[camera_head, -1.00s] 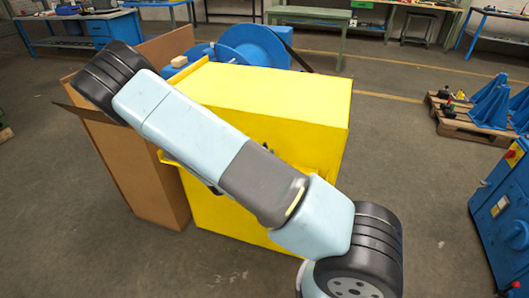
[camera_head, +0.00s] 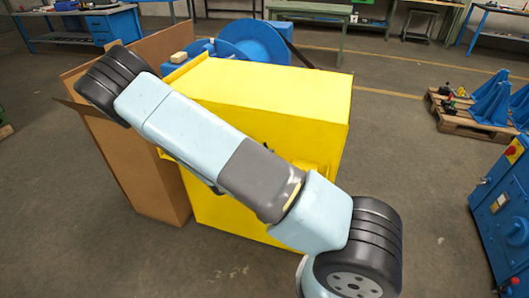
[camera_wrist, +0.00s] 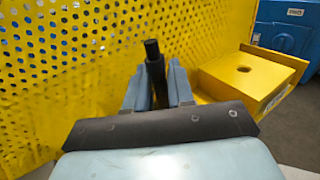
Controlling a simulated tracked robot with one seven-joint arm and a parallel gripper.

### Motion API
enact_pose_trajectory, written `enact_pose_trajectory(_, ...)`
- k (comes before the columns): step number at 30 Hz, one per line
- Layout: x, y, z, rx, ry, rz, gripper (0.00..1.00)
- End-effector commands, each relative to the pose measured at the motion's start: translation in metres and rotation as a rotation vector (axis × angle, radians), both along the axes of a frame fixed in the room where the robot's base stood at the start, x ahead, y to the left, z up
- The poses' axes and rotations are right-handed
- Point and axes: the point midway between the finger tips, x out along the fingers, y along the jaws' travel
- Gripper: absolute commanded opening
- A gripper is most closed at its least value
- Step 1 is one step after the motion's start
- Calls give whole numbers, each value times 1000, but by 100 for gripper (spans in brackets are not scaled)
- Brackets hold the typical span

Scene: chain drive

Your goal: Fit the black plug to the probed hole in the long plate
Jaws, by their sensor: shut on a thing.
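In the wrist view my gripper (camera_wrist: 153,90) is shut on the black plug (camera_wrist: 152,50), a dark slim piece standing up between the two grey-blue fingers. Its lower part is hidden by the fingers. A yellow perforated sheet (camera_wrist: 60,110) with many round holes stands behind and to the left of the plug. To the right is a yellow block (camera_wrist: 222,80) with one dark round hole in its top, apart from the plug. I cannot tell which part is the long plate or which hole was probed. In the head view my arm hides the gripper and plug.
The yellow housing (camera_head: 270,90) stands behind my arm, with a brown panel (camera_head: 150,180) at its left and a blue wheel (camera_head: 255,42) behind. A blue cabinet (camera_head: 505,205) is at the right. A pallet (camera_head: 465,115) with blue stands is farther back. Floor between is clear.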

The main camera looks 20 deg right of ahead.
Motion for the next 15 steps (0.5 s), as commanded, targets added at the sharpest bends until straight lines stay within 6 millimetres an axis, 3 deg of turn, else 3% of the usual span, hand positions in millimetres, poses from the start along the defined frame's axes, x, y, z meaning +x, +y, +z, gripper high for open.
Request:
enact_pose_trajectory(9, 0, 0, -7, 0, 0, 0, 0)
enact_pose_trajectory(10, 0, 0, -7, 0, -1, 0, 25)
enact_pose_trajectory(15, 0, 0, -6, 0, 0, 0, 41)
